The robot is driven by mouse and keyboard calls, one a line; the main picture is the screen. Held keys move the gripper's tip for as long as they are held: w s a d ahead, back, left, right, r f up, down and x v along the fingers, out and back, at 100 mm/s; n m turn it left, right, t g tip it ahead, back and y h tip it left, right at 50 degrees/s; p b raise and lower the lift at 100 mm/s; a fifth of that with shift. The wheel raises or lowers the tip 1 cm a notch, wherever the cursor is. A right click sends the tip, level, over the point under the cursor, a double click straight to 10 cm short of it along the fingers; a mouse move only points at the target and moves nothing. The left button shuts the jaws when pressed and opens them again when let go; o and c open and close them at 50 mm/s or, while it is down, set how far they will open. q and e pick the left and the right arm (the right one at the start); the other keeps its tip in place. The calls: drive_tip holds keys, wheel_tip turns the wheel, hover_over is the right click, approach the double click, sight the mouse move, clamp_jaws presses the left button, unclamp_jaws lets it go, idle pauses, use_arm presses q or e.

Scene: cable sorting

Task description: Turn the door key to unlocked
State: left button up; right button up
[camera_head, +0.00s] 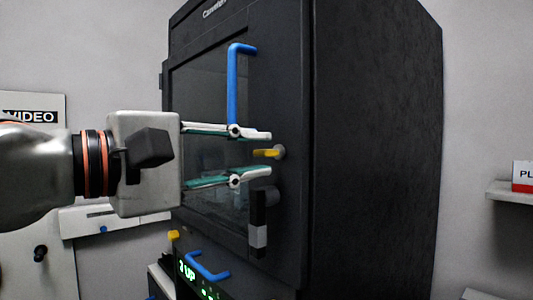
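A yellow key (267,153) sits in a round lock on the front of a black cabinet (375,150), right of its dark glass door. The key's bow lies roughly level, pointing left. My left gripper (265,154) comes in from the left. It is open, with one finger above the key and one below, apart from it in the picture. Whether the fingertips are as deep as the key is hard to tell. A blue door handle (233,85) stands upright above the gripper. My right gripper is not in view.
A black and grey latch (258,222) hangs just below the lower finger. A second blue handle (207,267) and a green lit display (187,271) are lower down. A shelf (510,195) with a red and white box is at right.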

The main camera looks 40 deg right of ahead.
use_arm(q)
drive_tip(key=a, duration=0.8)
drive_tip(key=shift+s+a, duration=0.3)
drive_tip(key=shift+s, duration=0.05)
